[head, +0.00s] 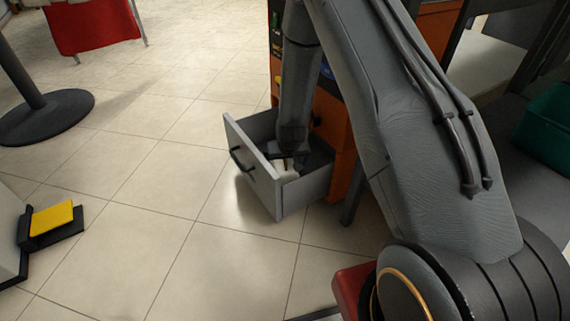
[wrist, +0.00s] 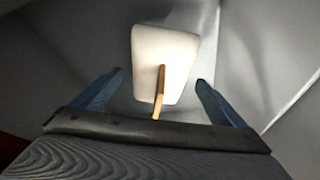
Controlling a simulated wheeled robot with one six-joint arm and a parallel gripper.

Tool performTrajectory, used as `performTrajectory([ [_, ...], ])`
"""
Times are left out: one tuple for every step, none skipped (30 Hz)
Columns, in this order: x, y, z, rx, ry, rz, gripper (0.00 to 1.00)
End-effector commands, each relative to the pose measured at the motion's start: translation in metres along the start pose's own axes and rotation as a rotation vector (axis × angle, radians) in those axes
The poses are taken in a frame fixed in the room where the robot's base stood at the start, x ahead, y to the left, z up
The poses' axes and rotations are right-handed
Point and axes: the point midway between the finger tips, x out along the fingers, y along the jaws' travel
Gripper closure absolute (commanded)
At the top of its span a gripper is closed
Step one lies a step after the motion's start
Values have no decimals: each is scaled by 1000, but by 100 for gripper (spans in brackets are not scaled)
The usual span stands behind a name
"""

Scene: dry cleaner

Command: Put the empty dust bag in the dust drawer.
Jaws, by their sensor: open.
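The dust drawer (head: 262,191) is a grey, open-topped box with a black handle, pulled out from an orange machine (head: 341,135). My gripper (head: 290,160) reaches down into it. In the wrist view, my gripper (wrist: 158,82) is open, its two blue-grey fingers apart. A pale, block-like thing, seemingly the empty dust bag (wrist: 163,50), lies beyond and between the fingertips among grey drawer walls. A thin tan strip (wrist: 160,92) stands out from it toward me. I see no finger touching the bag. In the head view my arm hides much of the drawer's inside.
A black round pole base (head: 45,117) and a yellow pad on a black ledge (head: 52,217) are at the left. A red cloth (head: 92,25) hangs at the back. A green crate (head: 547,128) is at the right. Tiled floor left of the drawer is clear.

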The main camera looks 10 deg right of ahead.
Motion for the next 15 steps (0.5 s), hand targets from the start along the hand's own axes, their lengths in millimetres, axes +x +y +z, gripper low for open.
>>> performTrajectory([
  [-16,0,-2,0,2,0,6],
  [-22,0,-2,0,2,0,6],
  [-30,0,-1,0,1,0,6],
  [-35,0,-1,0,1,0,6],
  [-41,0,-1,0,1,0,6],
  [-48,0,-2,0,2,0,6],
  [-52,0,-1,0,1,0,6],
  [-56,0,-1,0,1,0,6],
  [-61,0,-1,0,0,0,6],
  [-64,0,-1,0,1,0,6],
  [-67,0,-1,0,1,0,6],
  [-70,0,-1,0,1,0,6],
  [-72,0,-1,0,1,0,6],
  [-74,0,-1,0,1,0,6],
  [-75,0,0,0,0,0,6],
])
